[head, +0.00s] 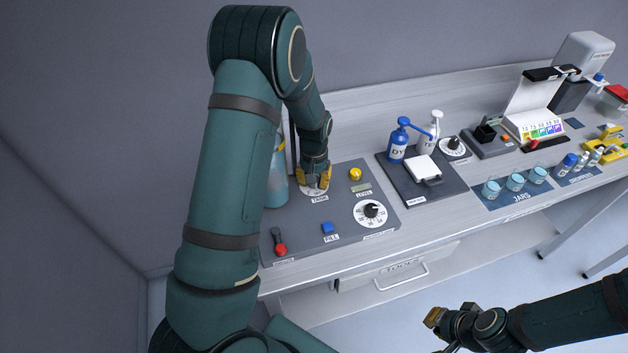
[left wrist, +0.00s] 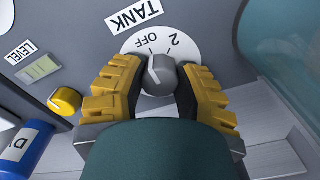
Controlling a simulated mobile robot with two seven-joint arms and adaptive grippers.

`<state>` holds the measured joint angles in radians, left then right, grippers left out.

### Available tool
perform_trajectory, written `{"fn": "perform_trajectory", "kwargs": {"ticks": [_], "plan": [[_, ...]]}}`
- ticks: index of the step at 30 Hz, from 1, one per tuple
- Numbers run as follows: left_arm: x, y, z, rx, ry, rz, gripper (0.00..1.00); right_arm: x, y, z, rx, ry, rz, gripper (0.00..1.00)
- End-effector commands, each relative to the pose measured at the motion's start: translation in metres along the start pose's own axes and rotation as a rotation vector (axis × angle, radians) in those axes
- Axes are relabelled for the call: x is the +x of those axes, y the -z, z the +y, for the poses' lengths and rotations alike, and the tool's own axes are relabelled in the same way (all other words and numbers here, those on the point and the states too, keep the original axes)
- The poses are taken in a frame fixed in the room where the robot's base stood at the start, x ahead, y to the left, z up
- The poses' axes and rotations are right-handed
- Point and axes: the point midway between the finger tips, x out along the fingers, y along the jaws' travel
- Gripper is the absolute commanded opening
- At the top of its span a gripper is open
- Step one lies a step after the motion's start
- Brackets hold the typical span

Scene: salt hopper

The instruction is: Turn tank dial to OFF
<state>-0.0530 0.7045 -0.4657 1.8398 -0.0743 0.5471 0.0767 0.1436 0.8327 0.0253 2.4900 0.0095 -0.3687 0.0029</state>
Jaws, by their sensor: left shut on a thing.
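In the head view my left gripper (head: 315,180) reaches down onto the panel and covers most of the dial. My right gripper (head: 436,318) hangs in front of the bench, away from the dial; its opening is unclear.
The grey panel (head: 350,241) also bears a yellow LEVEL knob (head: 355,174), a black-and-white dial (head: 370,212), a blue FILL button (head: 327,228) and a red-ended lever (head: 280,248). A blue cylinder (head: 277,178) stands close left of my gripper. Pump bottles (head: 397,147) stand to the right.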

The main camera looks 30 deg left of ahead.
Motion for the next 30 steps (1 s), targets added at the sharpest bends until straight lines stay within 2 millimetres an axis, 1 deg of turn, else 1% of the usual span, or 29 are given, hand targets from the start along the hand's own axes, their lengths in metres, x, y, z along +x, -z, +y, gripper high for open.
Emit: {"fn": "perform_trajectory", "kwargs": {"ticks": [6,17,18,20,21,30], "plan": [[0.0006,-0.0009,-0.0002,0.036,0.001,-0.003,0.0,0.0015,-0.0001,0.0005,0.0,0.0,0.0,0.0],[0.0006,-0.001,-0.0001,0.039,0.001,-0.003,0.0,0.0015,-0.0002,0.0005,0.0,0.0,0.0,0.0],[0.0006,-0.001,-0.0001,0.039,0.001,-0.003,0.41,0.0015,-0.0002,0.0005,0.0,0.0,0.0,0.0],[0.0006,-0.0009,-0.0001,0.039,0.001,-0.003,0.62,0.0015,-0.0003,0.0005,0.0,0.0,0.0,0.0],[0.0005,-0.0008,-0.0001,0.039,0.001,-0.003,0.66,0.0015,-0.0002,0.0005,0.0,0.0,0.0,0.0],[0.0001,-0.0001,-0.0002,0.038,0.001,0.0,0.66,0.0015,-0.0004,0.0006,0.0,0.0,0.0,0.0]]}}
